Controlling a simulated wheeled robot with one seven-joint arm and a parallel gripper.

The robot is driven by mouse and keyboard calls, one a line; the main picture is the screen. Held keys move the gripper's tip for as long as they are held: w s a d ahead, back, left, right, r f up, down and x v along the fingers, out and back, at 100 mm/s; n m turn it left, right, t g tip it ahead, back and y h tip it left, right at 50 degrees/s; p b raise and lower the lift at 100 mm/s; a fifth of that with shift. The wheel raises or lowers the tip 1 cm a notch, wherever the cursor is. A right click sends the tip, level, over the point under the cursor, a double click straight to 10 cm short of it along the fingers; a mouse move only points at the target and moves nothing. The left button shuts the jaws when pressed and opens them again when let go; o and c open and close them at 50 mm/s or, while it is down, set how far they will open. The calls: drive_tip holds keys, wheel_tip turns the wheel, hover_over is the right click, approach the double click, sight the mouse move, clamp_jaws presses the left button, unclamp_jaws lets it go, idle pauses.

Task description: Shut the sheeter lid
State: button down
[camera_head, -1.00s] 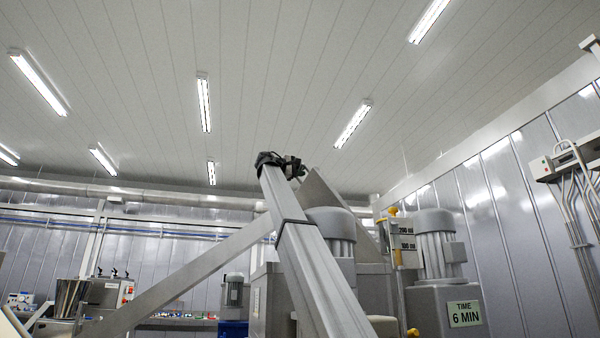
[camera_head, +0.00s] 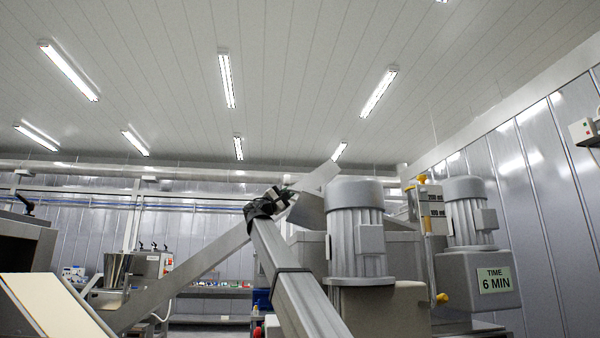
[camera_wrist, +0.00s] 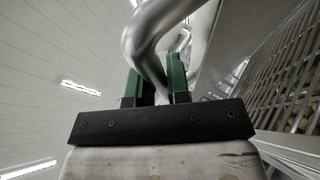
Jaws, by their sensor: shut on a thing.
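My gripper (camera_wrist: 158,65) has two green-padded fingers. In the wrist view they are shut around a bent, shiny metal tube, which looks like a handle (camera_wrist: 148,35). In the head view my arm reaches up from the bottom middle to a dark wrist (camera_head: 268,202); the fingers are too small to make out there. A grey sloping panel (camera_head: 312,203), possibly the sheeter lid, stands raised just behind and right of the wrist. Its lower part is hidden by my arm and the machine. I cannot tell how the handle joins it.
A large grey motor (camera_head: 356,232) stands close on the right of my arm. Another machine (camera_head: 478,280) with a "TIME 6 MIN" sign is farther right. A pale sloping board (camera_head: 55,305) is at lower left. A metal grid (camera_wrist: 290,85) fills the right of the wrist view.

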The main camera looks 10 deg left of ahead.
wheel_tip(320, 180, down, 16)
drive_tip(key=a+n+t, duration=0.2)
drive_tip(key=shift+s+t, duration=0.3)
drive_tip(key=shift+s, duration=0.1)
drive_tip(key=c, duration=1.1)
unclamp_jaws()
drive_tip(key=shift+f, duration=0.1)
drive_tip(key=shift+a, duration=0.1)
drive_tip(key=v, duration=1)
drive_tip(key=shift+s, duration=0.2)
drive_tip(key=shift+a+f, duration=0.15)
